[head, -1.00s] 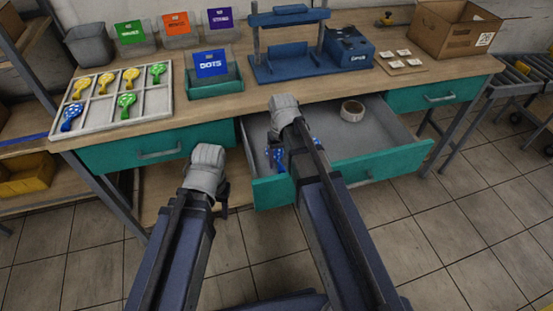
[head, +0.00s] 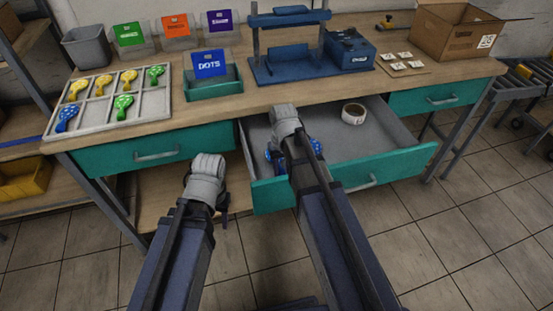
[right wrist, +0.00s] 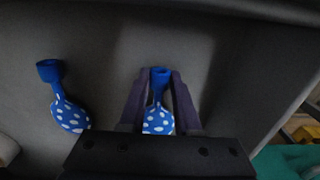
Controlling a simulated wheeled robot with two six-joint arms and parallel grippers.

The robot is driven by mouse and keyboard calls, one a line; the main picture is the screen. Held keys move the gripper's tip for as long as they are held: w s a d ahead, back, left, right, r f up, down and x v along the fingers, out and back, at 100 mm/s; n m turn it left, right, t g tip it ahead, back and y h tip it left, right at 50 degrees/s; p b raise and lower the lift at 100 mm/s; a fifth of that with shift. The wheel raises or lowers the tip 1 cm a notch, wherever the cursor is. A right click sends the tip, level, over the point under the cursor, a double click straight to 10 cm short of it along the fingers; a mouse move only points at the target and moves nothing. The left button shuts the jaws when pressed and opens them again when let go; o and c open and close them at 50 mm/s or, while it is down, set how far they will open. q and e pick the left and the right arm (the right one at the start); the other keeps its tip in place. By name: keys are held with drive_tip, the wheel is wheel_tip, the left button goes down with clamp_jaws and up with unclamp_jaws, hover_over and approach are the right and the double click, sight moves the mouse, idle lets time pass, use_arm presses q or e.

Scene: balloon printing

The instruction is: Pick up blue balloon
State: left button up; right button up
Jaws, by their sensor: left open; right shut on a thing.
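Two blue balloons with white dots lie in the open drawer (head: 385,130). In the right wrist view, my right gripper (right wrist: 160,80) is shut on the neck of one blue balloon (right wrist: 158,120), whose body is partly hidden by the gripper housing. The other blue balloon (right wrist: 65,107) lies to the left, apart from the fingers. In the head view, my right arm covers most of both balloons, with blue showing on either side of it. My left gripper (head: 221,198) is open and empty in front of the bench, its fingers mostly hidden behind the wrist.
A tape roll (head: 353,113) lies in the drawer's back. A divided tray (head: 140,107) on the bench holds yellow, green and blue balloons. A blue press (head: 290,65), a DOTS card holder (head: 214,88) and a cardboard box (head: 455,35) also stand there.

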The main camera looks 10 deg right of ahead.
clamp_jaws()
wheel_tip(320, 180, up, 10)
drive_tip(key=p, duration=1)
